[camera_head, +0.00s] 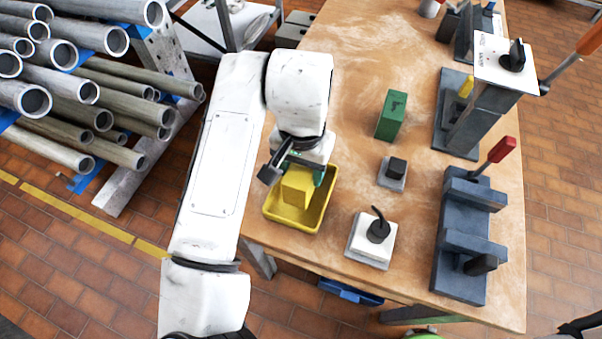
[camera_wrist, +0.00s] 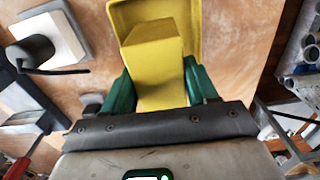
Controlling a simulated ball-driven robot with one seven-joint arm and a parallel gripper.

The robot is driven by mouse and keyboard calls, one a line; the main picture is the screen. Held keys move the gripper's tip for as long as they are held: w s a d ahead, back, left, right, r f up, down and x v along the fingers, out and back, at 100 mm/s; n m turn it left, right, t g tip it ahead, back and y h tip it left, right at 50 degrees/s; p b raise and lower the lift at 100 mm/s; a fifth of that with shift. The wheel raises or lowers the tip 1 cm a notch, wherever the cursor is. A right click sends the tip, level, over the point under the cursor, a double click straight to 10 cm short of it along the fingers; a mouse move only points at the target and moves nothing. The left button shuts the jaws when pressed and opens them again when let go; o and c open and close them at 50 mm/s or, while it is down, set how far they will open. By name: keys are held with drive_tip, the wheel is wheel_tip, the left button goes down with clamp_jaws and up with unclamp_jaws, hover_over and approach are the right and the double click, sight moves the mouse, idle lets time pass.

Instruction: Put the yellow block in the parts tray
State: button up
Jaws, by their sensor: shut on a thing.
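The yellow block (camera_head: 297,187) is between the green fingers of my gripper (camera_head: 304,174). The wrist view shows the yellow block (camera_wrist: 157,65) with a green finger of my gripper (camera_wrist: 161,92) against each side. The parts tray is a yellow tray (camera_head: 315,219) at the left edge of the wooden table. The block is over the tray's opening or within it; I cannot tell whether it touches the tray floor. In the wrist view the tray (camera_wrist: 190,14) shows beyond and around the block's far end. My wrist hides the tray's far side in the head view.
A white plate with a black knob (camera_head: 372,238) stands right of the tray. Pipes (camera_head: 80,85) are stacked at far left.

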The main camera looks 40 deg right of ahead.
drive_tip(key=shift+w+f, duration=0.1)
drive_tip(key=shift+f, duration=1.55)
drive_tip(key=shift+f, duration=0.1)
drive_tip(key=o, duration=1.4)
wheel_tip(320, 180, up, 12)
drive_tip(key=shift+r, duration=0.1)
